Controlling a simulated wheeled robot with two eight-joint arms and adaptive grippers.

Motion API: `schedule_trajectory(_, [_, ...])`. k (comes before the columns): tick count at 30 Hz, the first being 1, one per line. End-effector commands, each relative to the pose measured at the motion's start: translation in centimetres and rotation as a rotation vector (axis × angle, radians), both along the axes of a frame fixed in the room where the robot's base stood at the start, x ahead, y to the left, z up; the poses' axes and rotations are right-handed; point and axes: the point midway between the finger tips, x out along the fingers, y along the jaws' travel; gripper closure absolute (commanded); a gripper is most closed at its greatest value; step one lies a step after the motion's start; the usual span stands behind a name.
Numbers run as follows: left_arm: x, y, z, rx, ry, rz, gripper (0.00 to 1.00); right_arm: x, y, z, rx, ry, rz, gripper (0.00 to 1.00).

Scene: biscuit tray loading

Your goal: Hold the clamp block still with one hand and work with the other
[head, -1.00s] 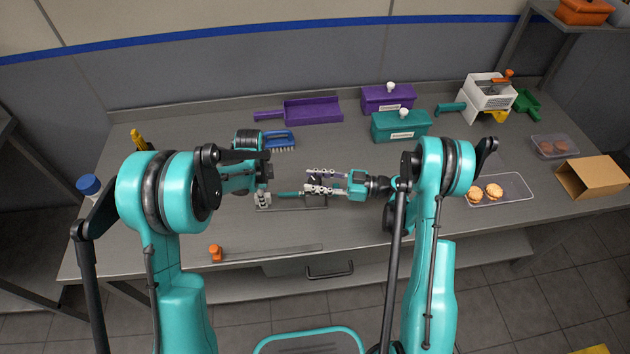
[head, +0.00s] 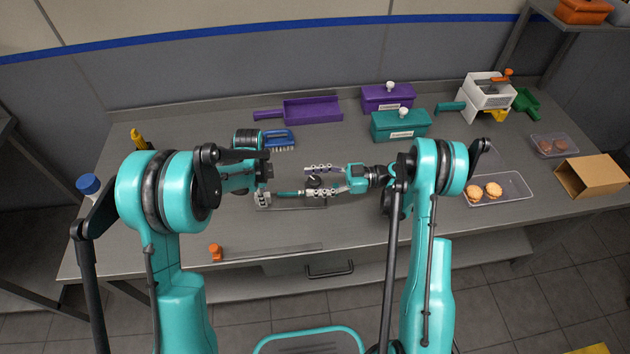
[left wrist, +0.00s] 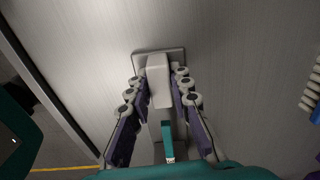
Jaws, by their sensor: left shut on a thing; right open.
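The clamp block (left wrist: 160,82) shows in the left wrist view as a pale grey block on a flat plate. A teal bar (left wrist: 168,140) lies in front of it. My left gripper (left wrist: 161,88) is shut on the block, one finger along each side. In the head view my left gripper (head: 264,190) is at the left end of the clamp's plate (head: 290,208). My right gripper (head: 311,181) is open, pointing left above the plate's right part. A small dark part (head: 314,182) shows between its fingers; I cannot tell whether they touch it.
A blue brush (head: 280,138), a purple scoop tray (head: 312,110) and purple (head: 375,104) and teal (head: 385,128) lidded boxes stand behind. A clear tray (head: 515,186) with biscuits and a cardboard box (head: 590,174) are at right. An orange knob (head: 215,252) is near the front edge.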

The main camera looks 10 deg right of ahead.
Motion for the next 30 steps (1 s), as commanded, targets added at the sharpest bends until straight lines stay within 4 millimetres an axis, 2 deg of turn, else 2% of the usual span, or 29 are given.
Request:
schedule_trajectory(4, [-0.2, 0.1, -0.5, 0.001, 0.003, 0.002, 1.00, 0.0, -0.4, -0.2, 0.000, 0.000, -0.003, 0.44])
schedule_trajectory(8, [-0.2, 0.1, -0.5, 0.001, 0.003, 0.002, 1.00, 0.0, -2.0, -0.1, 0.000, -0.001, -0.005, 0.44])
schedule_trajectory(15, [-0.2, 0.1, -0.5, 0.001, 0.003, 0.001, 1.00, -0.5, -7.3, -0.1, 0.001, -0.003, -0.006, 0.44])
schedule_trajectory(21, [-0.2, 0.1, -0.5, 0.002, 0.003, 0.001, 1.00, -0.8, -10.7, 0.0, 0.001, -0.004, -0.003, 0.44])
schedule_trajectory(25, [-0.2, 0.1, -0.5, 0.002, 0.003, 0.001, 1.00, -0.9, -11.8, 0.0, 0.001, -0.004, -0.001, 0.44])
schedule_trajectory(30, [-0.2, 0.1, -0.5, 0.002, 0.003, 0.000, 1.00, -1.0, -12.1, 0.1, 0.001, -0.005, 0.000, 0.44])
